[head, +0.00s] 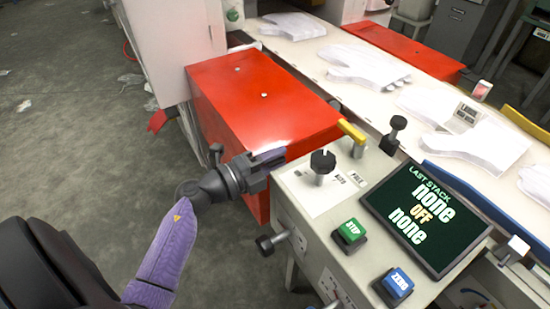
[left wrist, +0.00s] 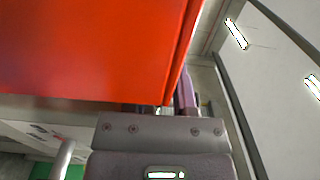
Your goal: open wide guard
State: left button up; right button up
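A large red box-shaped guard (head: 265,105) with two small bolts on top stands at the near end of the white work table. A second red cover (head: 405,45) lies across the table farther back. I cannot tell from its look which one is called wide. My left gripper (head: 268,158) is at the near lower face of the large red guard, its purple fingers close to it or touching it. In the left wrist view the red guard (left wrist: 90,50) fills the upper left and hides most of the fingers, so their gap is not visible. My right gripper is out of view.
A control panel with a screen (head: 425,218), a green STEP button (head: 350,234), a blue ZERO button (head: 396,285), black knobs and a yellow lever (head: 352,132) stands just right of my gripper. White glove-shaped sheets (head: 365,66) lie on the table. The floor at left is open.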

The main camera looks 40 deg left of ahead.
pick_arm(q)
grip_shut()
dwell(1.2)
